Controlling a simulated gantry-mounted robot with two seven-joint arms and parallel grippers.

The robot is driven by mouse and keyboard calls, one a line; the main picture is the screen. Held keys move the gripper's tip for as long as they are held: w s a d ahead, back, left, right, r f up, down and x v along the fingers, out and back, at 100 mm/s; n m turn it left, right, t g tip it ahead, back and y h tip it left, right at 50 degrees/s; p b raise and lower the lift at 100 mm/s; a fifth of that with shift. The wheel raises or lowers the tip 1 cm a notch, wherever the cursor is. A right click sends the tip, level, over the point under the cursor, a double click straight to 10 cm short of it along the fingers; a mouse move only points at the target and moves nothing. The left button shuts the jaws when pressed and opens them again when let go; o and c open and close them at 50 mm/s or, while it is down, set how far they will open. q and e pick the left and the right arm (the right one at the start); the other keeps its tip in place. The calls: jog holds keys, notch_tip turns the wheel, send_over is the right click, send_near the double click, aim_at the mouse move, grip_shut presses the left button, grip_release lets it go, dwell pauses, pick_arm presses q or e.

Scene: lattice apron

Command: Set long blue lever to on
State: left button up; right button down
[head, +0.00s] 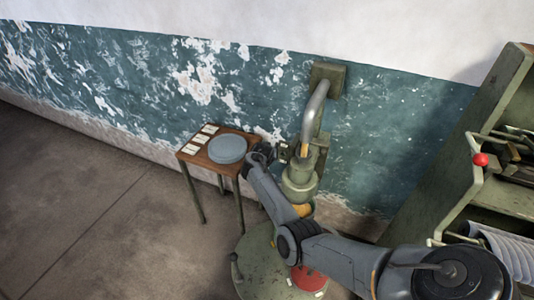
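I cannot make out a long blue lever in the head view. A green machine (301,178) stands near the wall, with a grey pipe (314,110) curving from its top to a wall box. A short dark handle (235,267) stands at the left edge of its round green base. My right arm reaches in from the lower right, across the front of the machine. My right gripper (262,155) is a small dark shape between the machine and a small table; whether its fingers are open or shut is unclear. The arm hides part of the machine and base. My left gripper is out of view.
A small wooden table (190,158) holds a blue-grey round disc (228,149) and several white cards. A green cabinet (497,105) stands at the right, with a red knob (481,160) on its front. The concrete floor at left is clear.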

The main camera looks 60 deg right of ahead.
jog(key=shift+d+r, duration=0.25)
jog(key=shift+r, duration=0.2)
jog(key=c, duration=1)
grip_release()
jog(key=o, duration=0.3)
jog(key=shift+w+d, duration=0.1)
jog(key=shift+d, duration=0.05)
jog(key=shift+a+f, duration=0.1)
jog(key=shift+a, duration=0.1)
jog(key=shift+a+r, duration=0.25)
jog(key=shift+r, duration=0.1)
jog(key=p+v, duration=0.2)
jog(key=v, duration=0.8)
jog(key=shift+f, duration=0.1)
